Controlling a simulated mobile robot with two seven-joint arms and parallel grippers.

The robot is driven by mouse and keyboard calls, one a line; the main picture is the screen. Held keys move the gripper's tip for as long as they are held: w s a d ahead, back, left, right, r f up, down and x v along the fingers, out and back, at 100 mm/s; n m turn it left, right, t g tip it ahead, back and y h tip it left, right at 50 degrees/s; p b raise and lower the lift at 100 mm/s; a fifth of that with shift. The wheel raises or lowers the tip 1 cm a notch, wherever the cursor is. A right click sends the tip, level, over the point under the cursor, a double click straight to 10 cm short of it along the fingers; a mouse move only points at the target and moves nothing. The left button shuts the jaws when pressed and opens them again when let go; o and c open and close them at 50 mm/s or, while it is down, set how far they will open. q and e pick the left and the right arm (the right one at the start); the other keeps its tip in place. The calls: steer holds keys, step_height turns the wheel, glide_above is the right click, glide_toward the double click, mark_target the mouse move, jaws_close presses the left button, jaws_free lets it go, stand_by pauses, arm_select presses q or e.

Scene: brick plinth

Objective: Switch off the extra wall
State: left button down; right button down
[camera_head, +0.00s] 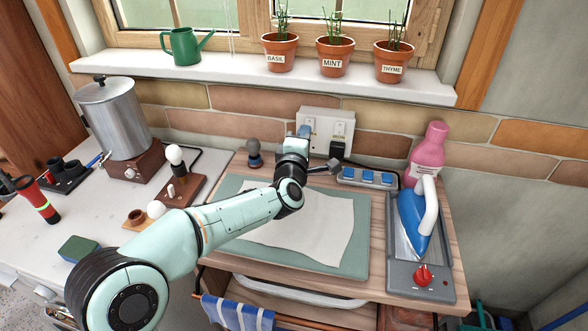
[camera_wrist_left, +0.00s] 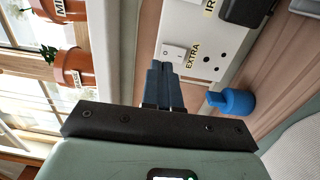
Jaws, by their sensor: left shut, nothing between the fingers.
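A white double wall socket (camera_head: 341,115) is fixed to the brick wall below the window sill. In the left wrist view, its switch (camera_wrist_left: 174,52) stands beside the label "EXTRA" (camera_wrist_left: 193,57). Part of another label starting "IR" and a black plug (camera_wrist_left: 240,10) show farther along the plate. My left gripper (camera_head: 304,131) is shut and empty, reaching up to the left half of the socket. Its blue fingertips (camera_wrist_left: 161,66) are right by the extra switch; I cannot tell whether they touch it. The gripper hides part of that half in the head view. My right gripper is not in view.
A blue-switched power strip (camera_head: 367,178), a pink bottle (camera_head: 427,150) and a blue iron (camera_head: 413,222) stand to the right. A small rounded thing (camera_head: 254,153) stands left of my gripper. Potted herbs (camera_head: 334,58) line the sill above. Paper (camera_head: 310,230) lies below my arm.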

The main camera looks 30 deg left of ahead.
arm_select(q)
steer(key=v, duration=0.9)
steer(key=shift+s, duration=0.3)
